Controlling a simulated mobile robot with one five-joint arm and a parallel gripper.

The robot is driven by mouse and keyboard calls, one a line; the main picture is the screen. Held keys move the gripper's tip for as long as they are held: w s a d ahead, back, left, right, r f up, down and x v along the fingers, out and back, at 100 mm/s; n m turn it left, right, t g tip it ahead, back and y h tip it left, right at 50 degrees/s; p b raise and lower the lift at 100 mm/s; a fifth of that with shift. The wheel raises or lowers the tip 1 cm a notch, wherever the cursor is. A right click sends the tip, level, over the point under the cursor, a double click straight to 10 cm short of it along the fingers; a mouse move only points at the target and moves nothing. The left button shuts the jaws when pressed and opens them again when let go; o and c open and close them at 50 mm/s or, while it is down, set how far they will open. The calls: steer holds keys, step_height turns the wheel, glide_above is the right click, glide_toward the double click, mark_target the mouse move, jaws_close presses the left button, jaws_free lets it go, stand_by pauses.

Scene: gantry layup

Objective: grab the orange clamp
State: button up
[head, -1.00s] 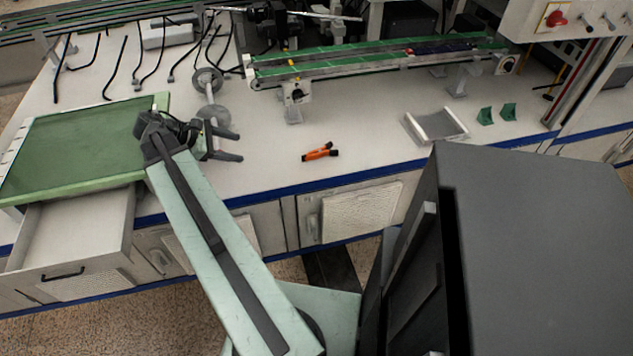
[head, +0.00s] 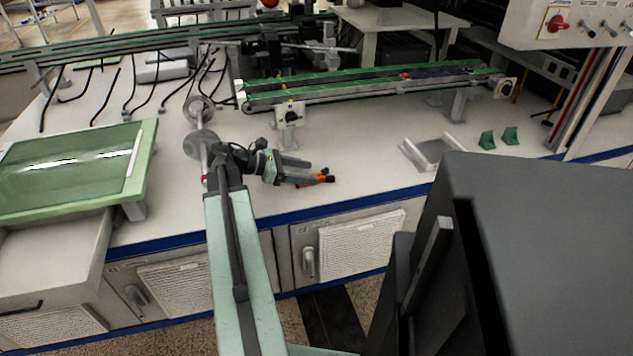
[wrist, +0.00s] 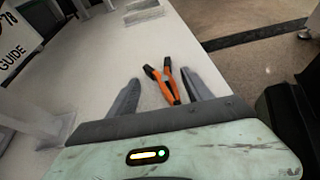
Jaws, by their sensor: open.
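The orange clamp (head: 318,180) with black ends lies on the white bench top near the front edge. My gripper (head: 314,177) is open beside and partly over it in the head view, hiding some of the clamp. In the wrist view the clamp (wrist: 167,82) shows between the two spread fingers of my gripper (wrist: 160,88), nearer the right finger. I cannot tell whether a finger touches it.
A green-topped conveyor (head: 370,82) runs behind the clamp. A green panel (head: 75,170) is at left above an open drawer (head: 50,255). Bench around the clamp is clear.

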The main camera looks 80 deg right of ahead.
mark_target(315, 175)
steer(key=b+x, duration=0.1)
steer(key=x, duration=0.2)
steer(key=shift+s+f, duration=0.15)
steer(key=shift+s, duration=0.05)
jaws_close()
step_height(315, 175, up, 10)
steer(key=p, duration=1)
